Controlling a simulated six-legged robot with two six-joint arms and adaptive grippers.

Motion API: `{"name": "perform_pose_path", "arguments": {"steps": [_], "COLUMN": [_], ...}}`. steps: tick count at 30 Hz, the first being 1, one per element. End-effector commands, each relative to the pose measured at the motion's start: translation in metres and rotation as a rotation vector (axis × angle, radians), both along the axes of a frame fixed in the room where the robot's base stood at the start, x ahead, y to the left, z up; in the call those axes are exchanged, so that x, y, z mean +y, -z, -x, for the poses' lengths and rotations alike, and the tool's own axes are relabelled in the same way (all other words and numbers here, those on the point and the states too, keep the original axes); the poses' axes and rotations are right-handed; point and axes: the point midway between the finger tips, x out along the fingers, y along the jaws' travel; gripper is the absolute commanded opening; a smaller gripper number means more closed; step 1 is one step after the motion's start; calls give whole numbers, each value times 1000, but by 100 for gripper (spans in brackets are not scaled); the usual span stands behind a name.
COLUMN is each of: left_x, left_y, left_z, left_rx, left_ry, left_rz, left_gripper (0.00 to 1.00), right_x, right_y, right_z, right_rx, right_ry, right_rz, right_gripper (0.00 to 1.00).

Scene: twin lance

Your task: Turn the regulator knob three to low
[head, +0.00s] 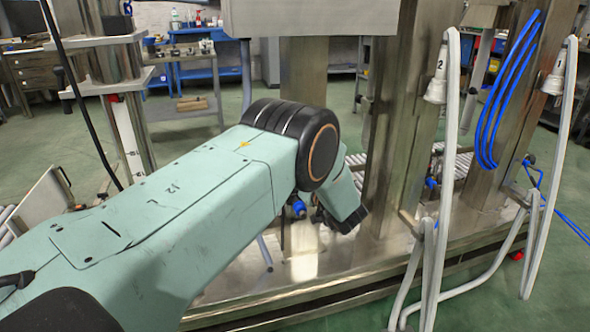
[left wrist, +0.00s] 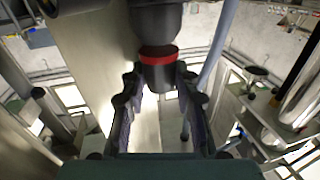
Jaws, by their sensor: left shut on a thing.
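In the left wrist view, the two dark fingers of my left gripper (left wrist: 158,80) are closed on the sides of a black round knob (left wrist: 157,54) with a red ring. The knob is under a larger dark body. No number or low mark is readable on it. In the head view, my teal left arm reaches in from the left and bends down at its black joint. Its wrist is low beside the steel column, and the arm hides the knob and most of the gripper. My right gripper is not in view.
A broad steel column (head: 392,130) stands just right of my left arm. Hanging grey hoses (head: 440,190) numbered 2 and 1 and a blue hose coil (head: 497,95) are farther right. A steel base plate (head: 375,262) lies below. A blue workbench (head: 195,73) is behind.

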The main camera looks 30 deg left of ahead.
Motion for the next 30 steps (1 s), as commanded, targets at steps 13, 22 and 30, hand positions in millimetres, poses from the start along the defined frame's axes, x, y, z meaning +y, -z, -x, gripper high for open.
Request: {"name": "perform_pose_path", "arguments": {"steps": [13,22,30], "left_x": [0,-5,-48], "left_y": [0,0,-1], "left_z": [0,2,24], "left_rx": [0,0,2], "left_ry": [1,2,6], "left_rz": [-1,0,-2], "left_gripper": [53,53,53], "right_x": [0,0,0], "right_y": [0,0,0], "right_z": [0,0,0], "right_rx": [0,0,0], "right_ry": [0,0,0], "right_rz": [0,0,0], "right_gripper": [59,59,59]}}
